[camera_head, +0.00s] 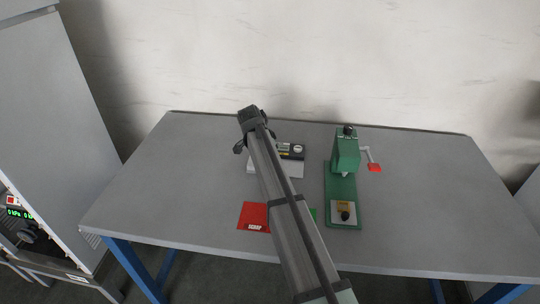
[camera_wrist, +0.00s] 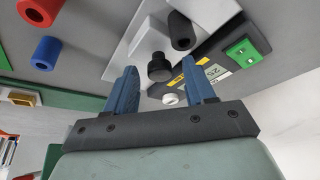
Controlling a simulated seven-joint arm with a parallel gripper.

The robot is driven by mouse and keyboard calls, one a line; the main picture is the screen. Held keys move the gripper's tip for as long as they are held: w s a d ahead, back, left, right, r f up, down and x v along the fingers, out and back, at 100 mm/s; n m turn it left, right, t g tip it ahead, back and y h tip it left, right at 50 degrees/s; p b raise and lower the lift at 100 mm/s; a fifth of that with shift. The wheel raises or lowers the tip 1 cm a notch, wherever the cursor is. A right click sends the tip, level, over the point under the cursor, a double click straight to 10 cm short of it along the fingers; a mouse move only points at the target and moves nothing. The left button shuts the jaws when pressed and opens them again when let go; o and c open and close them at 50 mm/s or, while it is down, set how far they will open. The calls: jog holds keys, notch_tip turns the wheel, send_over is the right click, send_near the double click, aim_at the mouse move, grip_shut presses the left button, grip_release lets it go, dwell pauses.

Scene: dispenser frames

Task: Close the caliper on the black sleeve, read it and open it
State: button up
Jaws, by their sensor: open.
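My gripper (camera_wrist: 160,66) is open, its two blue fingers apart on either side of a black round knob (camera_wrist: 159,70) in the wrist view. I cannot tell whether they touch it. The black sleeve (camera_wrist: 181,32) is just beyond, beside the light grey metal parts of the caliper (camera_wrist: 143,37). In the head view the caliper (camera_head: 292,167) is partly hidden behind my arm. The reading is not legible.
A red sleeve (camera_wrist: 40,10) and a blue sleeve (camera_wrist: 47,53) stand apart at left in the wrist view. The table's left side is clear.

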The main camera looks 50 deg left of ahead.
jog(key=shift+f, duration=0.1)
jog(key=shift+c, duration=0.5)
grip_shut()
